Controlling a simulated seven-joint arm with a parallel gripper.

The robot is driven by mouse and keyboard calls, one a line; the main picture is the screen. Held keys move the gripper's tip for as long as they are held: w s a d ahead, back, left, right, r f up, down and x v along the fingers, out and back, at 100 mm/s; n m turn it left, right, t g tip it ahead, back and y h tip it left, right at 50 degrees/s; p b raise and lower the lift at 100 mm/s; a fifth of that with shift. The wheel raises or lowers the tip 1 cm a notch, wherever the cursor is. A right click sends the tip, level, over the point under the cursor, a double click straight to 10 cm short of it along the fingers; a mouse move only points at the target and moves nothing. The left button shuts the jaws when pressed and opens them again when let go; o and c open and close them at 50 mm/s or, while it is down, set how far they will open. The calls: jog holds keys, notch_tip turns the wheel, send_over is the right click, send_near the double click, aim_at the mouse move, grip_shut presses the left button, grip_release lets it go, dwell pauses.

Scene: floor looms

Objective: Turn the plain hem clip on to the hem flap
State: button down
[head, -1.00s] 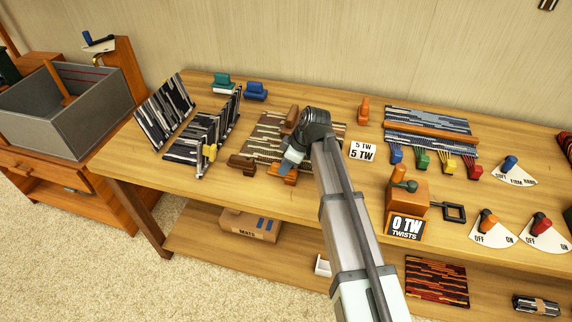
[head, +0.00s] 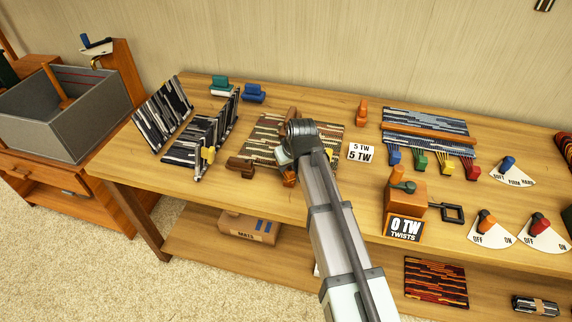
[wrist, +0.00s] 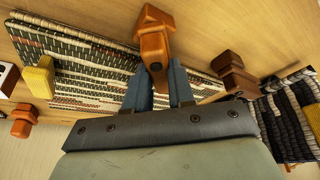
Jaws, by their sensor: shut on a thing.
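An orange-brown hem clip (wrist: 153,38) sits between my blue fingertips in the wrist view, at the edge of a striped brown, cream and green mat (wrist: 95,72). I take it for the plain clip. My gripper (wrist: 160,72) is shut on it. In the head view the clip (head: 289,178) shows at the mat's near edge, and my wrist hides my fingers. A long strip, perhaps the hem flap (wrist: 75,42), runs along the mat's edge. I cannot tell whether the clip grips it. A darker brown clip (wrist: 236,76) lies beside the mat.
A yellow piece (wrist: 40,78) stands at the mat's other end in the wrist view. Black-and-white woven panels (head: 200,140) stand left of the mat in the head view. A "5 TW" card (head: 361,152) lies right of it. Front table room is clear near the left.

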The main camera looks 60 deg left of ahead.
jog(key=m, duration=0.1)
jog(key=m+t, duration=0.1)
jog(key=m, duration=0.2)
jog(key=shift+w+d+f+m+t+h, duration=0.15)
jog(key=shift+w+d+m+t+h, duration=0.05)
jog(key=shift+w+m+t+h, duration=0.1)
jog(key=shift+w+d+m+t+h, duration=0.15)
jog(key=shift+m+t+h, duration=0.3)
jog(key=shift+m, duration=1.45)
jog(key=c, duration=1)
grip_release()
jog(key=shift+o, duration=0.2)
jog(key=v, duration=1.4)
jog(key=shift+f, duration=0.15)
